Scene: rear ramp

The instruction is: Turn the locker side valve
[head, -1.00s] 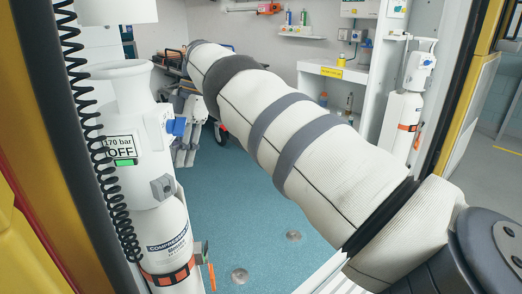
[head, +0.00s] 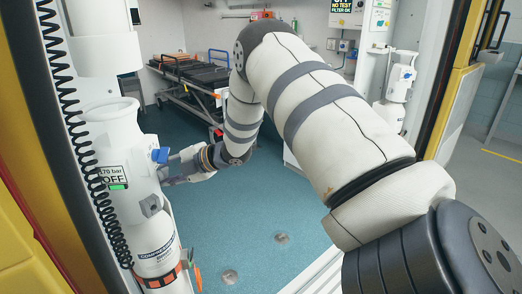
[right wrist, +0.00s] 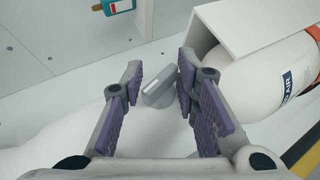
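The white locker unit (head: 125,185) stands at the left of the head view, with a display reading "170 bar OFF" (head: 110,178). A blue knob (head: 160,155) and a grey knob (head: 150,205) stick out from its right side. My right gripper (head: 170,172) is beside this side of the unit, its fingers pointing left. In the right wrist view, my right gripper (right wrist: 158,78) is open, with a grey knob (right wrist: 160,88) between and just beyond its purple-padded fingers. Contact with the knob cannot be told. My left gripper is not in view.
A white compressed-air cylinder (head: 152,245) stands below the unit, and a black coiled hose (head: 70,130) hangs in front at left. A stretcher (head: 190,80) stands at the back. The teal floor (head: 245,220) is clear. Yellow frames border the opening.

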